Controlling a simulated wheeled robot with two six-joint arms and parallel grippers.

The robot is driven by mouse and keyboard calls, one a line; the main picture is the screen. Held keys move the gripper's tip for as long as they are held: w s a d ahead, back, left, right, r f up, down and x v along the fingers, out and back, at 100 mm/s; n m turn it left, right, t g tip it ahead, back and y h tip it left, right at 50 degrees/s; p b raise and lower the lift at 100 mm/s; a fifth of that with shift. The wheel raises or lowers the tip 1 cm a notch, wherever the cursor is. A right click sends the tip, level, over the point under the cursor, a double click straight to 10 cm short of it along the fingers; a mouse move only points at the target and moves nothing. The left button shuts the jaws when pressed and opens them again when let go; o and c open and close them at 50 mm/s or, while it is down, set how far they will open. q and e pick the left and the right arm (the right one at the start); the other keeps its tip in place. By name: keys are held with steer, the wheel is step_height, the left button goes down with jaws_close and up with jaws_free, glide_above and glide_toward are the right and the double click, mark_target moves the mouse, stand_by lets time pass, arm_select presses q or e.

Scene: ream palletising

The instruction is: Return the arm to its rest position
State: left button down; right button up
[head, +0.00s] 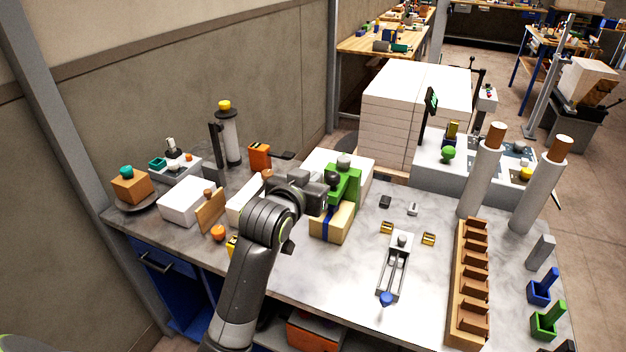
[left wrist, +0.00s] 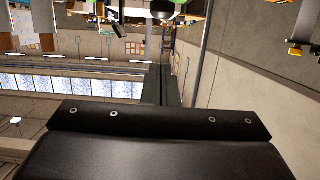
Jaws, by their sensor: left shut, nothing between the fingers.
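My left arm (head: 250,250) rises from the bottom of the head view, with its elbow bent over the workbench. My left gripper (head: 318,190) is above the bench, beside a green block-like fixture (head: 345,182), and overlaps it in the picture. I cannot tell whether they touch. That view looks out to the wall and room, not at the bench top. My right gripper is not in view.
The bench (head: 360,265) holds a cardboard-coloured box with a blue band (head: 331,222), white packs (head: 187,201), a wooden slotted rack (head: 468,290) and two tall rolls (head: 482,180). A tall white ream stack (head: 390,125) stands behind.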

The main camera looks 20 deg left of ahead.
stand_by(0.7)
arm_select(q)
steer(key=s+a+f+g+y, duration=0.1)
steer(key=s+a+f+g, duration=0.25)
steer(key=s+f, duration=0.6)
steer(key=s+a+f+g, duration=0.25)
steer(key=s+f, duration=0.25)
steer(key=s, duration=0.4)
steer(key=s+a+f+n+g+y, duration=0.1)
steer(key=s+f+g, duration=0.3)
steer(key=s, duration=0.5)
steer(key=s+a+f+g, duration=0.1)
steer(key=s+a+f, duration=0.1)
steer(key=s+f, duration=0.55)
step_height(320, 180, down, 25)
steer(key=s+a+g, duration=0.2)
steer(key=s, duration=0.1)
steer(key=s+d+f+g, duration=0.1)
steer(key=s+f, duration=1.3)
steer(key=shift+d, duration=0.3)
